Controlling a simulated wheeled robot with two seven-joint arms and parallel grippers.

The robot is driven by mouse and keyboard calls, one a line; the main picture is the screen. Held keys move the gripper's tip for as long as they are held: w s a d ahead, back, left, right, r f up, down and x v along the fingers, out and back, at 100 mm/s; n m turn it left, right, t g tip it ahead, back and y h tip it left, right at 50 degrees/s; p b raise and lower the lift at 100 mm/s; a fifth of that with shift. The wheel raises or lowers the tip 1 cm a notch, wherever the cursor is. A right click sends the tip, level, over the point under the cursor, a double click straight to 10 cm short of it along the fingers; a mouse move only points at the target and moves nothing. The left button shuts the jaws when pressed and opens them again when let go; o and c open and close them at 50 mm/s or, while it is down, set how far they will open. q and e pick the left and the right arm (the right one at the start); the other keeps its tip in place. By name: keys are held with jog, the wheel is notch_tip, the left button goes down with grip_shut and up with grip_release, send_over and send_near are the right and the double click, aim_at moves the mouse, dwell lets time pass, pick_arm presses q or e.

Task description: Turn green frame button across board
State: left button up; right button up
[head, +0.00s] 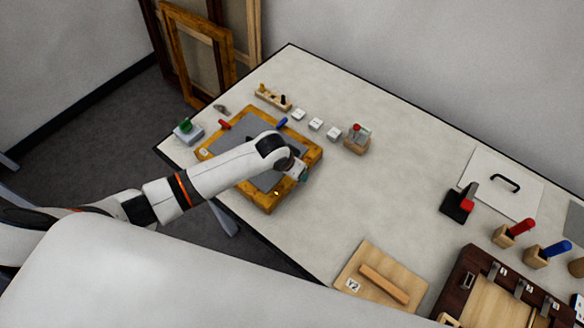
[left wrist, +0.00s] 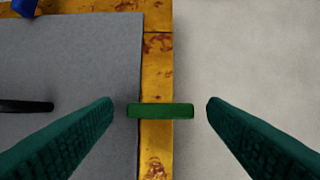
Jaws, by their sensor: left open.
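A gilt frame (head: 267,203) with a grey board (head: 222,139) in it lies on the table. In the left wrist view the green button (left wrist: 160,111) lies across the gilt rail (left wrist: 157,75). Its left end reaches a little over the grey board (left wrist: 75,65) and its right end sticks out past the rail's outer edge. My left gripper (left wrist: 160,104) is open, with one green finger on each side of the button and a gap at both ends. In the head view my left gripper (head: 299,174) is over the frame's right side, and my arm hides part of the board. My right gripper is not in view.
Red (head: 224,125) and blue (head: 282,122) buttons sit on the frame's other sides. A dark handle (left wrist: 25,106) lies over the board. A green-topped block (head: 187,130) stands left of the frame, and small white blocks (head: 316,124) behind it.

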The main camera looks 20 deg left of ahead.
pick_arm(q)
jog(key=b+v, duration=0.1)
jog(key=v, duration=1.1)
jog(key=shift+b, duration=0.35)
jog(key=shift+s, duration=0.1)
jog(key=s+d+f+h, duration=0.1)
jog(key=s+d+f, duration=0.15)
jog(key=s, duration=0.55)
jog(key=s+a+f+n+y, duration=0.15)
jog(key=s+a, duration=0.45)
jog(key=s, duration=0.7)
notch_tip(320, 180, down, 34)
jog(key=s+g+b, duration=0.2)
jog(key=b, duration=0.5)
jog(key=s+a+f+b, duration=0.1)
jog(key=s+f+b, duration=0.1)
jog(key=s+f, duration=0.5)
jog(key=s+a+f+g+b, duration=0.1)
jog(key=s+a+f+b, duration=0.1)
jog(key=s+f, duration=0.6)
notch_tip(320, 180, down, 4)
jog(key=shift+s+f+y+b, duration=0.2)
jog(key=shift+y+b, duration=0.25)
jog(key=shift+b, duration=0.15)
